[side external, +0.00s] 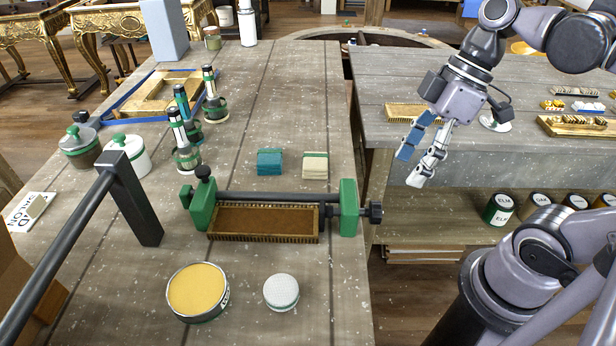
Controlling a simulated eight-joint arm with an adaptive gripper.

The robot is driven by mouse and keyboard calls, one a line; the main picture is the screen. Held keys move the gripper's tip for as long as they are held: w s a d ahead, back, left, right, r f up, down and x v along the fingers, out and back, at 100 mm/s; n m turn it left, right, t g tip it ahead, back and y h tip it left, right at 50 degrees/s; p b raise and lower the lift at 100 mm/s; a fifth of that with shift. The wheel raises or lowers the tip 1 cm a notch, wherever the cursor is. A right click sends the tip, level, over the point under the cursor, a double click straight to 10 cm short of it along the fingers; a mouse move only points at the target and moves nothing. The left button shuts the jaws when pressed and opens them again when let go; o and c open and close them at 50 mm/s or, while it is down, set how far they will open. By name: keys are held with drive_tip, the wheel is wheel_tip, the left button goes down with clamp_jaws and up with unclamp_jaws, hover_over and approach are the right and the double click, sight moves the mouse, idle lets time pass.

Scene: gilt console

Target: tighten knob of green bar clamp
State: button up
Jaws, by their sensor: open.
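The green bar clamp (348,208) lies on the near workbench with a dark bar between two green jaws. Its black knob (375,212) sticks out to the right, past the bench's right edge. A second black knob (203,173) stands on top of the left jaw. A brown panel with a ribbed gold edge (263,238) lies between the jaws, in front of the bar. My gripper (408,168) is open and empty, pointing down, above and to the right of the clamp. It is apart from the knob.
A yellow-filled tin (197,290) and a white round pad (281,292) stand in front of the clamp. A dark metal post (138,205) rises at left. A second bench (480,150) stands behind my gripper.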

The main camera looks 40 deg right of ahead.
sight(375, 213)
drive_tip(key=shift+s+d+f+t, duration=0.1)
drive_tip(key=shift+d+f+t, duration=0.15)
drive_tip(key=shift+t, duration=0.15)
drive_tip(key=shift+x, duration=5.3)
drive_tip(key=shift+d, duration=0.1)
drive_tip(key=c, duration=1.2)
